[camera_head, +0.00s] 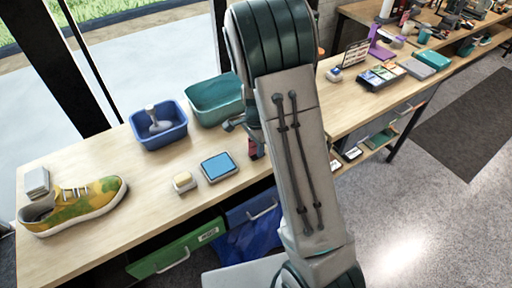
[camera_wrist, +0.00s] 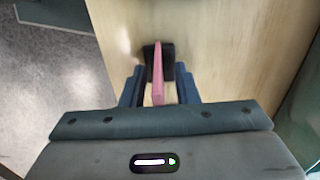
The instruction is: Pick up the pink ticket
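The pink ticket (camera_wrist: 157,82) stands edge-on in a small black holder (camera_wrist: 153,54) on the wooden bench in the wrist view. My gripper (camera_wrist: 159,72) is open, with one finger on each side of the ticket and a gap on both sides. The black holder shows between and beyond the fingertips. In the head view my arm covers most of this spot, and only a small dark and reddish patch shows beside the arm.
On the bench (camera_head: 98,170) to the left are a sneaker (camera_head: 75,205), a blue tub (camera_head: 158,126), a teal tub (camera_head: 215,100), a sponge block (camera_head: 184,182) and a blue pad (camera_head: 218,167). The bench's front edge is close to my gripper.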

